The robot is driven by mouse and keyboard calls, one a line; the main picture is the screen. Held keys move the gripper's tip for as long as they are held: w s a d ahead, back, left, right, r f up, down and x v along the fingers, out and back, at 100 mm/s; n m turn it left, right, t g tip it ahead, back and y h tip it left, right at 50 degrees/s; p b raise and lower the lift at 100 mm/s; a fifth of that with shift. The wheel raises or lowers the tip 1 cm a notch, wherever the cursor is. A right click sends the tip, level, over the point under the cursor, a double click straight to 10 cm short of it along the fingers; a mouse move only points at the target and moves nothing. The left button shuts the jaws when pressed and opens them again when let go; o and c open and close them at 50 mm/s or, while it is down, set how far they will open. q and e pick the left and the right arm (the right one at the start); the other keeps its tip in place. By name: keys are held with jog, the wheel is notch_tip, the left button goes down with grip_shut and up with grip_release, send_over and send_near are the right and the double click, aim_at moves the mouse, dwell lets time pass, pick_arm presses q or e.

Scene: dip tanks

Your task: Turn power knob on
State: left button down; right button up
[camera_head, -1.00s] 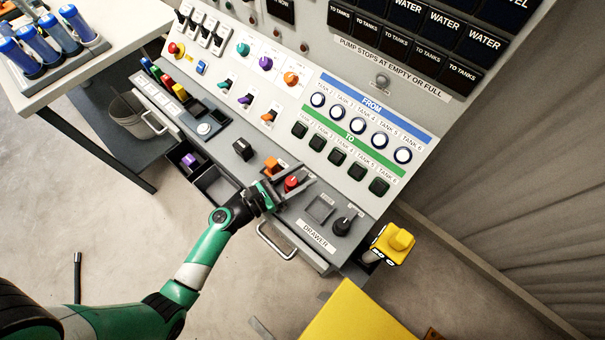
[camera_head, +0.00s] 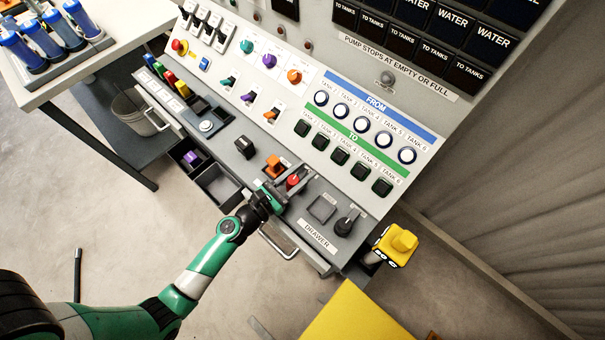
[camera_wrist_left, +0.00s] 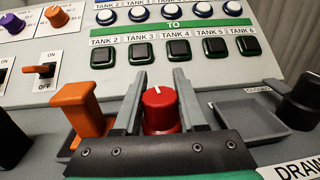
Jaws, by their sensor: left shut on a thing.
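A round red knob (camera_wrist_left: 160,108) with a white pointer line stands on the lower ledge of the control panel. My left gripper (camera_wrist_left: 158,100) has its two grey fingers on either side of it, shut on the red knob. In the wrist view the line points up, tilted slightly left. In the head view the red knob (camera_head: 293,181) shows partly between the fingers of my left gripper (camera_head: 291,186). No label reading "power" is legible, and the knob's base is hidden by my gripper. My right gripper is not in view.
An orange lever (camera_wrist_left: 85,110) stands close left of my fingers. A grey recessed square (camera_wrist_left: 250,118) and a black knob (camera_head: 344,227) lie to the right. An open drawer (camera_head: 218,186) and a handle (camera_head: 278,243) are on the front below. Green-framed tank buttons (camera_head: 340,156) sit above.

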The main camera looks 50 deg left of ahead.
pick_arm(q)
jog(key=n+y, duration=0.1)
jog(key=y, duration=0.1)
jog(key=n+y+b, duration=0.1)
jog(key=y, duration=0.1)
jog(key=n+g+y+b, duration=0.1)
jog(key=n+y, duration=0.1)
jog(key=shift+a+f, duration=0.1)
jog(key=shift+a, duration=0.25)
jog(key=n+g+y, duration=0.1)
jog(key=y, duration=0.1)
jog(key=n+g+y+b, duration=0.1)
jog(key=shift+s+a+n+y, duration=0.2)
jog(key=shift+a+n+y, duration=0.15)
jog(key=shift+n+y, duration=0.05)
jog(key=shift+s+a+n+g+y+b, duration=0.2)
jog(key=shift+n+g+y+b, duration=0.25)
jog(key=shift+n+g+y, duration=0.45)
jog(key=shift+s+a+n+g+y+b, duration=0.2)
jog(key=shift+n+g+y+b, duration=0.25)
jog(key=shift+n+g+y, duration=0.4)
jog(key=shift+y, duration=0.25)
jog(key=shift+c, duration=2.3)
grip_release()
